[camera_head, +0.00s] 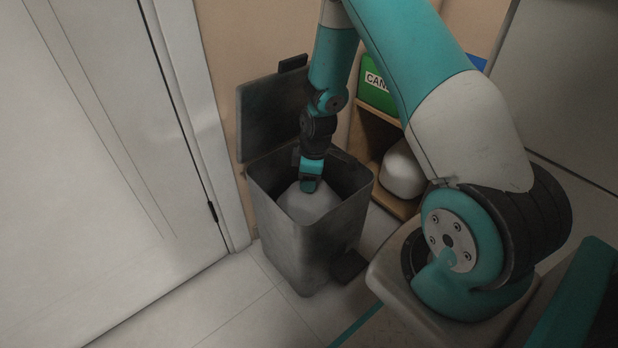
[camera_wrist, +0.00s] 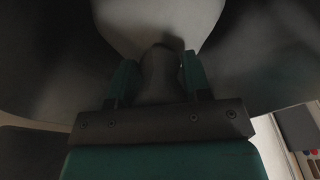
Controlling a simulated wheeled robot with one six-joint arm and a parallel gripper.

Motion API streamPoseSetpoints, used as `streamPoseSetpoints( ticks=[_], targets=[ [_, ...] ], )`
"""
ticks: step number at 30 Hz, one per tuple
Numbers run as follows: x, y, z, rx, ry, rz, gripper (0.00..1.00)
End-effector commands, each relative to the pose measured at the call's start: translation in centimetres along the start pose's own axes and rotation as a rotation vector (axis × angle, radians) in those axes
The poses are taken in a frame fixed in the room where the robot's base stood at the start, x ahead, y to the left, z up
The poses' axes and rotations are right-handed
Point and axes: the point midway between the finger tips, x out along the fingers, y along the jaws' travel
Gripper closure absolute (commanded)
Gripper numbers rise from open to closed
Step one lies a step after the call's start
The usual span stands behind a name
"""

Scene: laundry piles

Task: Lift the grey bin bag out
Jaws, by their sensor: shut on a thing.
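The grey bin bag (camera_head: 308,205) sits inside the open dark grey bin (camera_head: 300,248), its rounded top a little below the rim. My gripper (camera_head: 309,184) reaches down into the bin from above and is shut on the top of the bag. In the wrist view the two teal fingers of my gripper (camera_wrist: 159,78) stand either side of the dark neck of the bag, and the paler body of the bag (camera_wrist: 155,22) spreads beyond them. The lower part of the bag is hidden by the bin walls.
The bin's lid (camera_head: 272,112) stands open behind it, and a pedal (camera_head: 349,267) juts from its lower right. A shelf (camera_head: 362,135) on the right holds a green box (camera_head: 376,95) and a white rounded thing (camera_head: 404,172). A white door (camera_head: 95,150) is at left. Floor (camera_head: 235,310) is clear in front.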

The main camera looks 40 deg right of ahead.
Motion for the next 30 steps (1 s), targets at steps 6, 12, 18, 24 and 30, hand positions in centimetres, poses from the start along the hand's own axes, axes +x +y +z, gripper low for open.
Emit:
streamPoseSetpoints(
  ticks=[6,12,18,24,30],
  targets=[
    [-2.5,0.1,-0.4,0.0,0.002,0.002,1.0],
    [-4.3,0.1,-0.6,0.0,0.002,0.002,1.0],
    [-6.0,0.1,-0.8,0.0,0.002,0.002,1.0],
    [-7.8,0.1,-1.0,0.0,0.002,0.002,1.0],
    [-9.6,0.1,-1.2,0.0,0.002,0.002,1.0]
  ],
)
